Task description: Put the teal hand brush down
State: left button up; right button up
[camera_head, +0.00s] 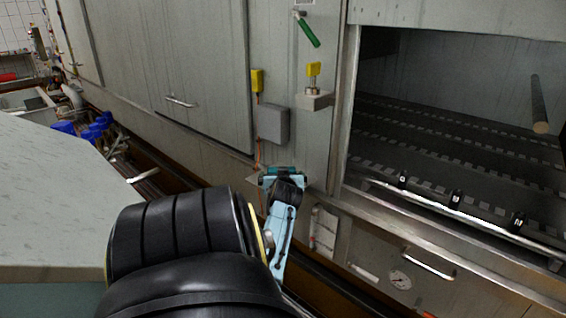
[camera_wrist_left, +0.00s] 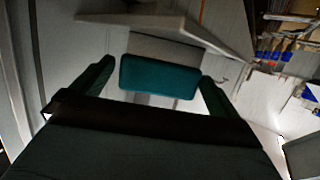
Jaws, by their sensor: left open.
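The teal hand brush shows in the left wrist view as a plain teal block (camera_wrist_left: 160,77), with a grey part behind it. It lies between the tips of my left gripper (camera_wrist_left: 157,70), whose two dark fingers are spread, with a gap visible on each side. In the head view a small strip of teal (camera_head: 284,169) shows at the far end of my light blue left gripper (camera_head: 283,181), low against the grey cabinet front. My arm hides much of the area below. I cannot tell what the brush rests on. My right gripper is not in view.
A pale worktop (camera_head: 60,195) fills the left side. A grey box (camera_head: 273,124) and a small ledge (camera_head: 314,100) are on the cabinet wall above my gripper. An open chamber with a metal rail (camera_head: 460,215) is at the right. Blue-topped items (camera_head: 95,131) stand at the left.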

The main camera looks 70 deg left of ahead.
pick_arm(q)
jog(key=p+v, duration=0.2)
jog(key=v, duration=0.6)
jog(key=shift+d, duration=0.3)
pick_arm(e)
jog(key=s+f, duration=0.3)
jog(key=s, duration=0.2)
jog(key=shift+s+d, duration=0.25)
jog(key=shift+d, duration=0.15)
